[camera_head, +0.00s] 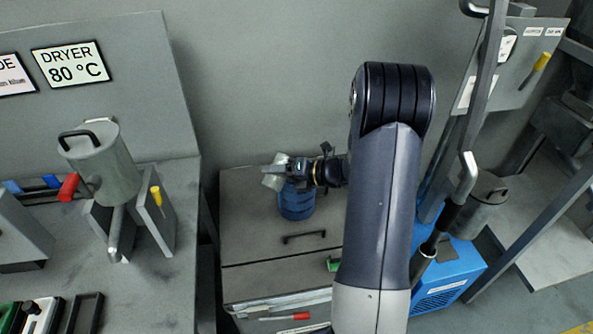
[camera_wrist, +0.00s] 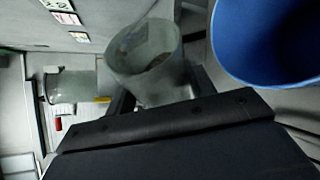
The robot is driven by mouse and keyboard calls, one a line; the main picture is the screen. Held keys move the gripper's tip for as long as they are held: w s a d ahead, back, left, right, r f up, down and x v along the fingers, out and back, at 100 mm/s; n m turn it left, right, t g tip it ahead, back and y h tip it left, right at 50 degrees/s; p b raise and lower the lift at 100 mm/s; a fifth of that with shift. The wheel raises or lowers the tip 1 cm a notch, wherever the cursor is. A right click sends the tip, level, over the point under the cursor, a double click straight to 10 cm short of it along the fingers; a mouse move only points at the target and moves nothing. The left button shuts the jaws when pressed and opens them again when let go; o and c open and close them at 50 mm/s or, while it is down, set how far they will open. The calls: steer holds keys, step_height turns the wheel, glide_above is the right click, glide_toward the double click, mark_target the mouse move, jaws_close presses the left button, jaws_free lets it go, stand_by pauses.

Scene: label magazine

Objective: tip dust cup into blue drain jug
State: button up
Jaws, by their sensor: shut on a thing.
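The dust cup (camera_head: 274,173) is a pale translucent cup, tilted, at the tip of my gripper (camera_head: 285,170) in the head view. In the wrist view the dust cup (camera_wrist: 146,62) sits beyond the dark gripper body, with its open mouth partly facing the camera; a dull grey patch shows inside it. My gripper is shut on the cup. The blue drain jug (camera_head: 297,203) stands on the grey cabinet top, just below and beside the gripper. In the wrist view its blue rim and inside (camera_wrist: 265,40) show at the upper right, apart from the cup.
A grey dryer hopper (camera_head: 105,165) with a red knob stands on the left bench (camera_head: 165,290). A blue machine (camera_head: 450,275) and slanted metal bars stand to the right. The cabinet top (camera_head: 250,235) has free room in front of the jug.

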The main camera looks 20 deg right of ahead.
mark_target(286, 161)
steer(key=shift+f+m+y, duration=0.6)
steer(key=shift+m+y, duration=0.2)
steer(key=shift+m, duration=0.3)
stand_by(1.4)
steer(key=shift+w+d+r+m+y+p, duration=0.45)
steer(key=shift+d+m+p, duration=0.3)
steer(key=shift+p, duration=0.95)
steer(key=shift+w+d+r+m+y+p, duration=0.25)
steer(key=shift+r+m+y+p, duration=0.55)
steer(key=shift+p, duration=0.85)
steer(key=shift+w+d+r+m+y+p, duration=0.1)
steer(key=shift+d+r+m+y+p, duration=0.1)
steer(key=shift+m+p, duration=0.4)
steer(key=shift+w+d+r+m+y+p, duration=0.1)
steer(key=shift+d+r+m+p, duration=0.05)
steer(key=shift+m+p, duration=0.45)
stand_by(1.0)
